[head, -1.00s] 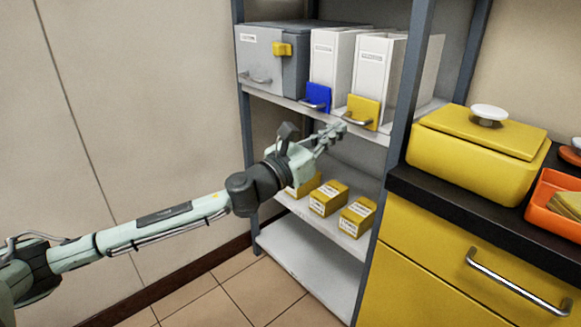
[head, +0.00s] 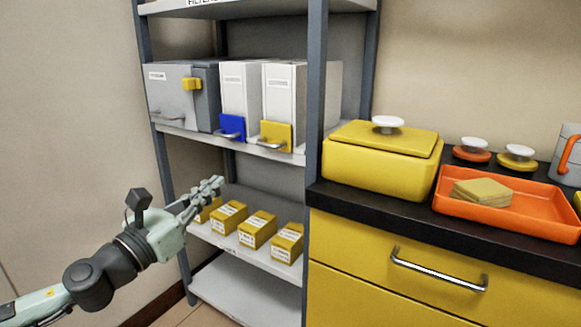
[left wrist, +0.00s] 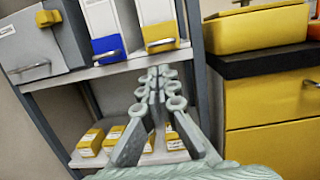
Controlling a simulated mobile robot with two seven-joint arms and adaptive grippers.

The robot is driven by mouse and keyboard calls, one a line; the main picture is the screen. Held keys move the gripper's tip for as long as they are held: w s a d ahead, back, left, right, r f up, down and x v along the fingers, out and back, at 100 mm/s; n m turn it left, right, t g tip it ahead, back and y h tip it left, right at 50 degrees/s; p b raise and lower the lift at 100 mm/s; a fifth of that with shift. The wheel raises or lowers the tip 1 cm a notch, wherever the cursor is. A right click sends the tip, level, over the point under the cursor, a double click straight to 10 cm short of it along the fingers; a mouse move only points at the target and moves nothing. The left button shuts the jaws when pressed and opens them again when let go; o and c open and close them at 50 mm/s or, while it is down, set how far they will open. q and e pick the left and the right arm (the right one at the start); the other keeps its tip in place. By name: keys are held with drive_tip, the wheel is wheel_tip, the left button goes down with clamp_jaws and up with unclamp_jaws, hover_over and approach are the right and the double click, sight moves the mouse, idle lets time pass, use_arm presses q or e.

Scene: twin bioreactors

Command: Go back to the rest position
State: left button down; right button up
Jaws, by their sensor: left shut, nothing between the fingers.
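My left gripper (head: 209,188) is shut and empty in the head view. It is in front of the shelf rack, near the level with the small yellow boxes, and appears apart from them. In the left wrist view its fingers (left wrist: 160,78) are together, pointing toward the shelf board with the binders above. My left arm reaches in from the lower left. My right gripper is not in view.
The rack holds a grey box (head: 172,95), white binders (head: 284,90) with blue and yellow fronts, and several small yellow boxes (head: 257,229). To the right, a dark counter (head: 350,203) carries a yellow container (head: 380,160) and an orange tray (head: 530,210). A drawer handle (head: 437,275) sticks out below.

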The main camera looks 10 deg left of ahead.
use_arm(q)
drive_tip(key=a+f+n+g+y+p, duration=0.2)
drive_tip(key=a+f+n+y, duration=0.7)
drive_tip(key=f+n, duration=0.7)
drive_tip(key=s+a+f+n+g+y, duration=0.2)
drive_tip(key=s+f+n+g, duration=0.35)
drive_tip(key=f+n, duration=0.4)
drive_tip(key=s+d+f+n+g+h, duration=0.1)
drive_tip(key=s+d+f+n+g, duration=0.1)
drive_tip(key=s+f, duration=0.4)
drive_tip(key=s+d+f+n+g+h+p, duration=0.1)
drive_tip(key=s+d+f+n+g, duration=0.2)
drive_tip(key=s+f+n, duration=0.3)
drive_tip(key=s+d+f+n+g+h, duration=0.1)
drive_tip(key=s+d+f+n+g, duration=0.2)
drive_tip(key=s+f, duration=0.3)
drive_tip(key=shift+s+d+f+n, duration=0.15)
drive_tip(key=shift+s+d+n, duration=0.25)
drive_tip(key=shift+d+n, duration=0.35)
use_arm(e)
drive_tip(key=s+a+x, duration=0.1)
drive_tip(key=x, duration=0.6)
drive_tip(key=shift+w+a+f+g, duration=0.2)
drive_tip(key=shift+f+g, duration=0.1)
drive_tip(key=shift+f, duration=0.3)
